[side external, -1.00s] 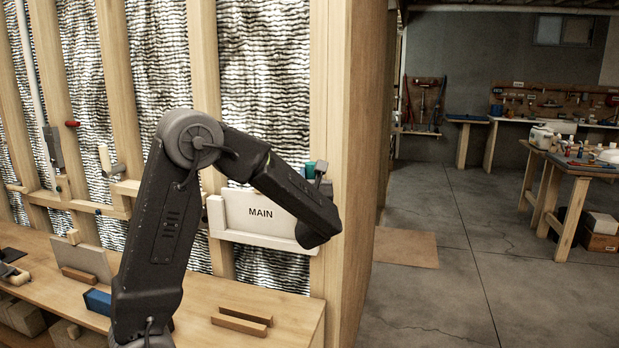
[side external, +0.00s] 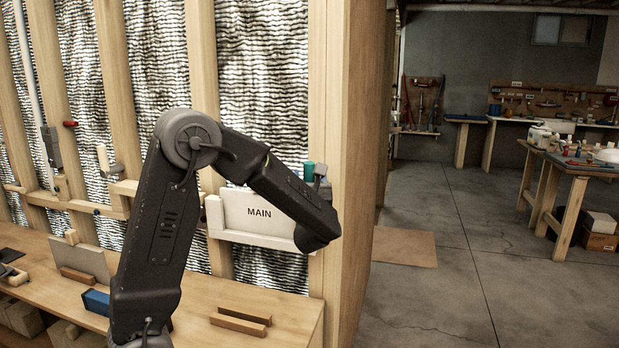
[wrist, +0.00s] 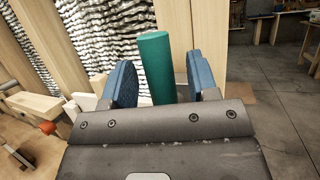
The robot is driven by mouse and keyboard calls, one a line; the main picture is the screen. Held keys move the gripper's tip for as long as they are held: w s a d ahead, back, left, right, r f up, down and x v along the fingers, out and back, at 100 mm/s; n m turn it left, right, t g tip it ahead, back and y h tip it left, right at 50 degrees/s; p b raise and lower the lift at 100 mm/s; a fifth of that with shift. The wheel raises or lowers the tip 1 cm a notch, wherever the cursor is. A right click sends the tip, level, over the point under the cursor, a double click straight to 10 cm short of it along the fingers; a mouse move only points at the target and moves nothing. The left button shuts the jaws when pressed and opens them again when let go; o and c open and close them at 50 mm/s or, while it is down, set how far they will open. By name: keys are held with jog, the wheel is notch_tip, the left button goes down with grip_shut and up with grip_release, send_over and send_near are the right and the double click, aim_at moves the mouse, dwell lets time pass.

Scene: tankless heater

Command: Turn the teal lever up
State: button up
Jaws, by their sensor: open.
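The teal lever (wrist: 156,66) shows in the wrist view as an upright, slightly tilted cylinder between the two blue-padded fingers of my gripper (wrist: 160,82). The jaws are open, with a visible gap on both sides of the lever. The lever's lower end is hidden behind the gripper body. In the side view a small part of the teal lever (side external: 308,171) shows above the white MAIN panel (side external: 260,213), beside one dark fingertip. My arm covers the rest of the gripper there.
Wooden studs (side external: 205,65) with silvery insulation stand behind the work. A wooden bench (side external: 215,292) below holds wood blocks and a blue block (side external: 97,302). A red-tipped part (wrist: 47,127) lies left in the wrist view. The floor to the right is open.

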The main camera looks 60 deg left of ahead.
jog(key=v, duration=1.3)
jog(key=shift+a, duration=0.15)
jog(key=s+f+n+g+h, duration=0.2)
jog(key=s+n+g+h, duration=0.25)
jog(key=s+n, duration=0.25)
jog(key=s+f+n+g+h, duration=0.3)
jog(key=s+n+g+h, duration=0.1)
jog(key=s+n+g, duration=0.25)
jog(key=d+r+n+t+h, duration=0.2)
jog(key=d+n+h, duration=0.3)
jog(key=d, duration=0.3)
jog(key=d+r+n+t+h, duration=0.1)
jog(key=d+n+t+h, duration=0.3)
jog(key=d+n+h, duration=0.1)
jog(key=d+h, duration=0.1)
jog(key=d, duration=0.1)
jog(key=shift+s+d+r+h, duration=0.35)
jog(key=shift+s+d, duration=0.05)
